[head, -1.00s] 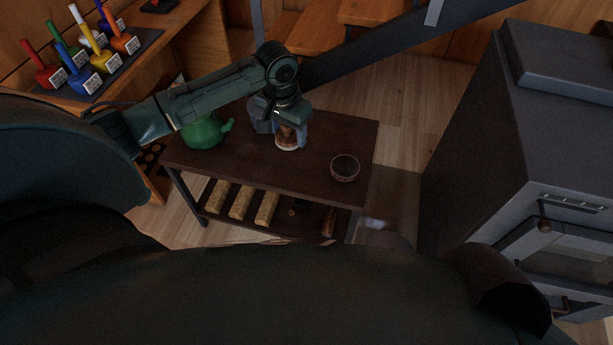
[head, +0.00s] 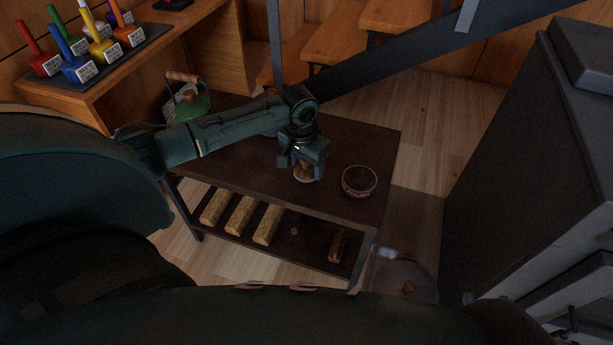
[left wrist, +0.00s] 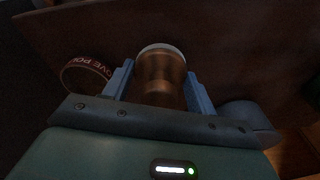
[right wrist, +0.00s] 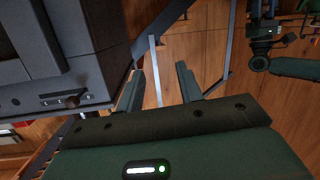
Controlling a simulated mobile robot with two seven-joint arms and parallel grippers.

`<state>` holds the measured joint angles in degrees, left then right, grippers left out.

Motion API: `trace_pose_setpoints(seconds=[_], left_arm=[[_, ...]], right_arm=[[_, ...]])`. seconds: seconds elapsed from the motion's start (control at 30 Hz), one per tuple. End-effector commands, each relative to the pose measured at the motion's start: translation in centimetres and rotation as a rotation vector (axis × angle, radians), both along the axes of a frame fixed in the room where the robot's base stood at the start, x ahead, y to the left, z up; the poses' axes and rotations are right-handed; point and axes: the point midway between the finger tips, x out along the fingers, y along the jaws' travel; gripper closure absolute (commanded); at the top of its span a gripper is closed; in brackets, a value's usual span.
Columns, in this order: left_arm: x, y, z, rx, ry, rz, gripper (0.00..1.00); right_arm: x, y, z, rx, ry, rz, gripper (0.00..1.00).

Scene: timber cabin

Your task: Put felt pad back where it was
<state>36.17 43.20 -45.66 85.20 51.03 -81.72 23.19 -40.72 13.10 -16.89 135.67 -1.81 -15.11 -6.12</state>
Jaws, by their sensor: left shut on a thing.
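My left gripper (head: 308,170) is shut on the felt pad (head: 305,174), a round brown wooden-looking knob with a pale rim at its base. In the left wrist view the felt pad (left wrist: 162,72) stands between the two blue fingers, pale rim away from the gripper. It is over the dark low table (head: 345,138), left of a round tin (head: 359,181); I cannot tell whether it touches the top. The tin (left wrist: 85,74) shows part of a red label in the left wrist view. My right gripper (right wrist: 160,85) is open and empty, away from the table.
Logs (head: 240,214) lie on the lower shelf. A dark stove (head: 520,160) stands at right. Coloured tools (head: 85,50) stand on a bench at upper left. The tabletop around the tin is clear.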

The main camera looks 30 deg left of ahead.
Motion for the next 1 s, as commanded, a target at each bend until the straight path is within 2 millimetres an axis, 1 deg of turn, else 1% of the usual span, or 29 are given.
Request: trace_pose_setpoints(seconds=[0.03, 0.1, 0.2, 0.63, 0.67, 0.9, 1.0], left_arm=[[-0.1, 0.0, -1.1, 0.001, 0.004, 0.000, 0.65], [-0.1, 0.0, -2.2, 0.000, 0.003, -0.001, 0.65], [-0.1, 0.0, -3.3, 0.000, 0.003, 0.000, 0.65], [-0.1, 0.0, -3.7, 0.000, 0.002, 0.000, 0.65], [-0.1, 0.0, -3.7, 0.000, 0.002, 0.000, 0.41], [-0.1, 0.0, -3.7, 0.000, 0.002, 0.000, 0.21], [-0.1, 0.0, -3.7, 0.000, 0.001, 0.000, 0.21]], right_arm=[[0.1, 0.1, -0.3, 0.001, -0.017, 0.003, 0.64], [0.2, 0.2, -0.4, 0.003, -0.047, 0.007, 0.64], [0.2, 0.3, -0.2, 0.006, -0.083, 0.011, 0.64], [0.3, 0.3, 0.1, 0.007, -0.090, 0.012, 0.64], [0.3, 0.3, 0.1, 0.007, -0.090, 0.012, 0.64], [0.2, 0.3, 0.0, 0.007, -0.089, 0.013, 0.64], [0.2, 0.3, 0.0, 0.007, -0.089, 0.013, 0.64]])
